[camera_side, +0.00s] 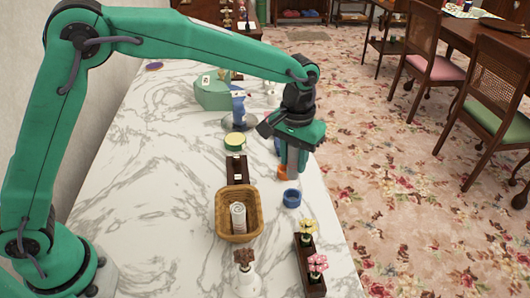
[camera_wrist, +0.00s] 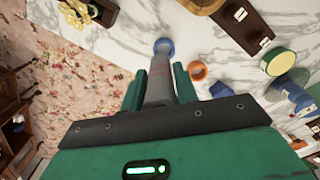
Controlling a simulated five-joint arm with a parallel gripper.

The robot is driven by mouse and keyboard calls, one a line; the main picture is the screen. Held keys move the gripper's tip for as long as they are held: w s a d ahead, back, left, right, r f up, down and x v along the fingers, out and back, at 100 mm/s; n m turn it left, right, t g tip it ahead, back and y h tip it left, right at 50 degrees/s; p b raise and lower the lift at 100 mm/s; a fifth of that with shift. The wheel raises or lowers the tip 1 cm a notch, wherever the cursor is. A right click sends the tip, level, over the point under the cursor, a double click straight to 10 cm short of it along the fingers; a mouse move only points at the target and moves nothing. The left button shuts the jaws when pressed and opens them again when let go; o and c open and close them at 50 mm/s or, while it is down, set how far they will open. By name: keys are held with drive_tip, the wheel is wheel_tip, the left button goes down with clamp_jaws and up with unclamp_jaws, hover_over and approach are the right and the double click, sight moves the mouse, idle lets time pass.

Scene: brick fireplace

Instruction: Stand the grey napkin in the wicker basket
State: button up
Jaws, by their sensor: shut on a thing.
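My gripper (camera_side: 293,146) is shut on the grey napkin (camera_side: 293,160), a rolled grey cylinder that hangs roughly upright below the jaws. In the wrist view the napkin (camera_wrist: 158,88) lies between the two green fingers (camera_wrist: 158,90). The wicker basket (camera_side: 222,228) stands on the marble top, left of and nearer the camera than my gripper, with a pale upright roll (camera_side: 238,217) in it. Part of the basket's rim also seems to show at the top of the wrist view (camera_wrist: 203,5).
A blue ring (camera_side: 291,198) and an orange ring (camera_side: 283,173) sit near the napkin's lower end. A dark wooden block (camera_side: 237,170) is behind the basket. A flower tray (camera_side: 309,268) and a white vase (camera_side: 246,283) stand in front.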

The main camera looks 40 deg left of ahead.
drive_tip(key=s+a+n, duration=0.4)
drive_tip(key=s+a, duration=0.4)
drive_tip(key=a, duration=0.1)
hover_over(237, 194)
drive_tip(key=s+d, duration=0.2)
wheel_tip(237, 194, down, 6)
idle(0.3)
drive_tip(key=shift+f, duration=0.2)
drive_tip(key=shift+f, duration=1.8)
drive_tip(key=shift+f, duration=0.15)
drive_tip(key=o, duration=0.7)
drive_tip(key=shift+r, duration=0.2)
